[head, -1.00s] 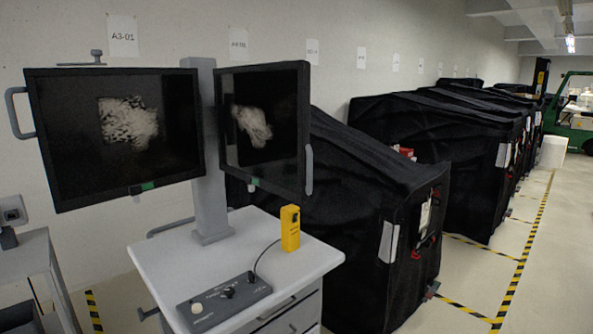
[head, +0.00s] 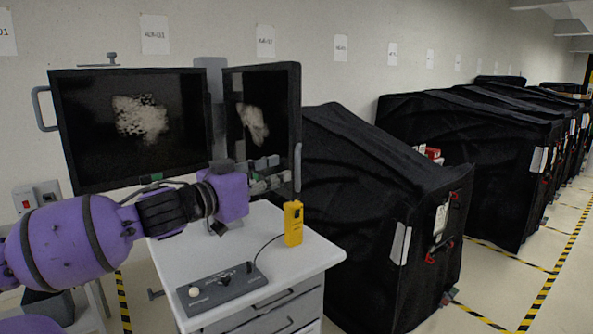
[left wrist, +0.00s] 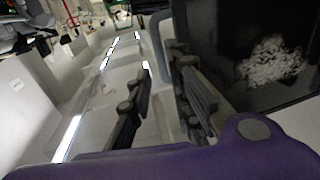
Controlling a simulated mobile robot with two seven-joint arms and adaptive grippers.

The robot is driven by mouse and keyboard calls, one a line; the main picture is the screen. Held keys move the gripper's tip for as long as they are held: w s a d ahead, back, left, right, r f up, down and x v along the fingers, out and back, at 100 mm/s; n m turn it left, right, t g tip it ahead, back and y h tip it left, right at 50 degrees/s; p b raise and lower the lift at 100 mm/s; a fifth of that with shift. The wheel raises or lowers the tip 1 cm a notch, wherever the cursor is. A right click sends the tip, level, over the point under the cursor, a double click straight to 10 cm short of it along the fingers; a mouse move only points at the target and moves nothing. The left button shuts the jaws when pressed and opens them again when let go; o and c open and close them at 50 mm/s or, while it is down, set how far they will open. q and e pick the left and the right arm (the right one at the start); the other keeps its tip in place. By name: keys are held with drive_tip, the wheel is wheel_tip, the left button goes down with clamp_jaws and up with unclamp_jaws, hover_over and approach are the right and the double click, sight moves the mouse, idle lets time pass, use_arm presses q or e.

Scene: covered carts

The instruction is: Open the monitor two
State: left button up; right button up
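Two black monitors stand on a grey post on a white cart (head: 180,265). The right monitor (head: 285,110) is turned at an angle and shows a pale blotch; a grey handle (head: 298,168) is on its right edge. The left monitor (head: 85,130) faces forward, with a grey handle on its left edge. My left gripper (head: 277,172) is in front of the right monitor's lower part, fingers pointing right, near the handle. In the left wrist view the gripper (left wrist: 160,68) is open, with a screen (left wrist: 265,65) beside it; contact with the handle cannot be told.
A control box (head: 222,288) with knobs and a yellow device (head: 293,223) sit on the cart top, joined by a cable. Black covered carts (head: 370,220) stand close on the right. Striped floor tape (head: 550,280) borders open floor at far right.

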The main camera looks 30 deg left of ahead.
sight(297, 169)
use_arm(q)
drive_tip(key=w, duration=0.2)
drive_tip(key=w+b, duration=0.1)
drive_tip(key=w, duration=0.1)
drive_tip(key=w+d, duration=0.1)
drive_tip(key=w, duration=0.1)
drive_tip(key=shift+w+d+f, duration=0.1)
drive_tip(key=shift+w+f, duration=0.25)
drive_tip(key=shift+w+r+b, duration=0.15)
drive_tip(key=shift+w+b, duration=0.15)
drive_tip(key=shift+b, duration=0.05)
drive_tip(key=shift+r, duration=0.1)
use_arm(e)
drive_tip(key=shift+s+d+f, duration=0.4)
drive_tip(key=shift+d+f, duration=0.15)
drive_tip(key=shift+f, duration=0.15)
drive_tip(key=shift+w, duration=0.1)
use_arm(q)
drive_tip(key=c, duration=0.5)
clamp_jaws()
use_arm(e)
drive_tip(key=shift+a, duration=0.1)
